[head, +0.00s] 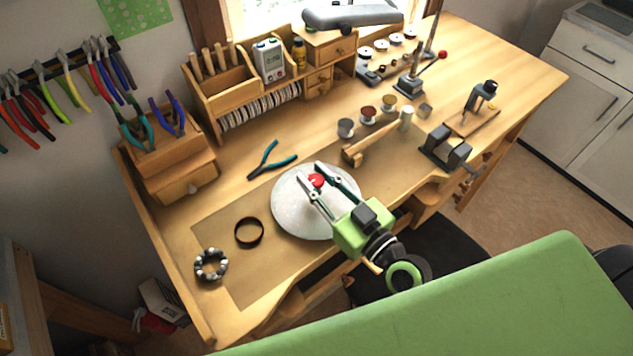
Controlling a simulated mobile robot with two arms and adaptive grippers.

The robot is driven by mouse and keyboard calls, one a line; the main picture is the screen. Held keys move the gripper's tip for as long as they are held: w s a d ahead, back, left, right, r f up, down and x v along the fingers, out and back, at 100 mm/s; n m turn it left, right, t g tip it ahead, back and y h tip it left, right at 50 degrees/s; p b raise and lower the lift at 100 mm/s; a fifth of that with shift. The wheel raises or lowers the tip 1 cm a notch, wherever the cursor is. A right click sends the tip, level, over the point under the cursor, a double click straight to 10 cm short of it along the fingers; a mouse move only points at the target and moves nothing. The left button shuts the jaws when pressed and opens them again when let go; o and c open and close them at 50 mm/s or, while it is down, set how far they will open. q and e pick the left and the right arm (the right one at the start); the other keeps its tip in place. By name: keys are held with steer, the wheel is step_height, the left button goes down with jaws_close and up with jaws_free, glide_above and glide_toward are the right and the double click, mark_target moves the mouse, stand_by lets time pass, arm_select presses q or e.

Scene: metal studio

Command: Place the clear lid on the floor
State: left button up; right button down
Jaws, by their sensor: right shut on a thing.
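The clear lid (292,217) shows as a round, pale, whitish disc with a red knob at its middle. It is over the front part of the wooden workbench. I cannot tell whether it touches the bench top or hangs just above it. My right gripper (314,177) reaches over the lid from the lower right, its fingers shut on the red knob. The gripper's body covers the lid's right front edge. The floor (518,190) shows brown to the right of the workbench. My left gripper is not in view.
The workbench (222,160) carries teal-handled pliers (270,161), a dark ring (249,232), a beaded bracelet (211,265), a mallet (375,140) and a vise (445,148). A dark round mat or seat (440,265) is below its front edge. White cabinets (590,95) stand right.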

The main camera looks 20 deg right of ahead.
step_height(320, 180, up, 3)
steer(key=shift+s, duration=0.1)
steer(key=s+r+p, duration=0.5)
steer(key=s+r, duration=0.4)
steer(key=s, duration=0.4)
steer(key=shift+s+a+r, duration=0.15)
steer(key=shift+s+a, duration=0.15)
steer(key=shift+s, duration=0.1)
steer(key=w+d+f+m+h+b, duration=0.1)
steer(key=d+f+h+b, duration=0.1)
steer(key=f+b, duration=0.1)
steer(key=w+d+f+m+h+b, duration=0.1)
steer(key=w+d+f+h+b, duration=0.1)
steer(key=f+b, duration=0.1)
steer(key=w+d+f+m+t+h+b, duration=0.1)
steer(key=w+d+f+m+h+b, duration=0.1)
steer(key=f+b, duration=0.2)
steer(key=shift+w+d+f, duration=0.25)
steer(key=shift+f, duration=0.3)
